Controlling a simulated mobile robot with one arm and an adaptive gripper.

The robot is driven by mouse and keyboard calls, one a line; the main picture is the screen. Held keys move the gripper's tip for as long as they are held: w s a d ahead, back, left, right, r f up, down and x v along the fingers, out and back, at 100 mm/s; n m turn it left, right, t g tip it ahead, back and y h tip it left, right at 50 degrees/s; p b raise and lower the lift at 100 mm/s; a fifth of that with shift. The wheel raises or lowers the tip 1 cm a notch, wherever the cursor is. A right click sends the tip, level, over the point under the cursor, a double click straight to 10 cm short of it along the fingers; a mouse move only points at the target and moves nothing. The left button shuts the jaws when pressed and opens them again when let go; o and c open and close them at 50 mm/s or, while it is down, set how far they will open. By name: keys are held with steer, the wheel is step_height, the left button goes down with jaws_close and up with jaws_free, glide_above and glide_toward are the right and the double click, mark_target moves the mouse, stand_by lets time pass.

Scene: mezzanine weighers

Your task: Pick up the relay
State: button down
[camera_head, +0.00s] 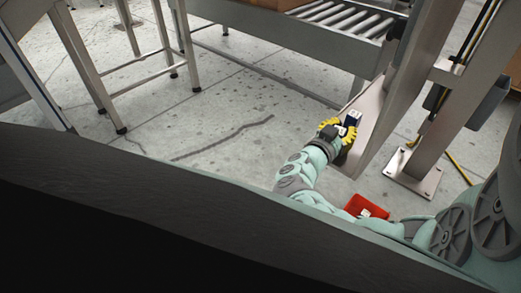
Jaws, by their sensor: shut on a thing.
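My gripper (341,130) has yellow fingers and is at the end of my pale green arm, right of the picture's middle. It is shut on the relay (351,119), a small dark blue and white block. The fingers and wrist hide part of the relay. The relay and gripper are in front of a slanted metal plate. I cannot tell whether the relay touches the plate.
A red bin (366,206) sits on the floor below my arm, partly hidden by it. A roller conveyor (345,20) runs along the top. A metal post (411,172) is bolted down at right. Metal stands (85,60) are at left. Cracked concrete floor (220,115) lies open between.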

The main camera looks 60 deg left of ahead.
steer(key=shift+r, duration=0.15)
steer(key=shift+r+p, duration=0.6)
steer(key=shift+p, duration=0.05)
steer(key=shift+s+d+r+p, duration=0.1)
steer(key=shift+s+r+p, duration=0.05)
steer(key=shift+s+p, duration=0.2)
steer(key=p+v, duration=0.4)
steer(key=v, duration=1.3)
steer(key=shift+s, duration=0.15)
steer(key=shift+d, duration=0.1)
